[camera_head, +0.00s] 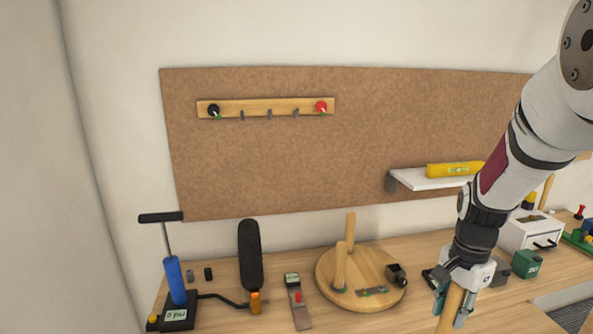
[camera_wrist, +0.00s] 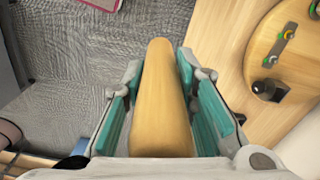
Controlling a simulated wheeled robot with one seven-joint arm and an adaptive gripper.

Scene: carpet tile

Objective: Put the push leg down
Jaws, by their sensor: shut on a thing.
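The push leg, a pale round wooden rod (camera_wrist: 162,95), lies between the teal pads of my gripper (camera_head: 452,298). The gripper is shut on it, and the leg also shows below the jaws in the head view (camera_head: 450,314). In the wrist view the leg points away from my gripper (camera_wrist: 160,72), with its rounded end over the grey carpet beside the table edge. The leg's lower part is cut off by the head view's bottom edge. A round wooden seat (camera_head: 375,300) with upright legs lies on the bench, left of my gripper.
The wooden bench (camera_head: 515,318) also holds a blue pump (camera_head: 175,281), a black padded post (camera_head: 250,255), a small tool (camera_head: 298,302) and a green box (camera_head: 526,263). A white drawer box (camera_head: 530,232) stands at right. A shelf (camera_head: 430,180) is on the board behind.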

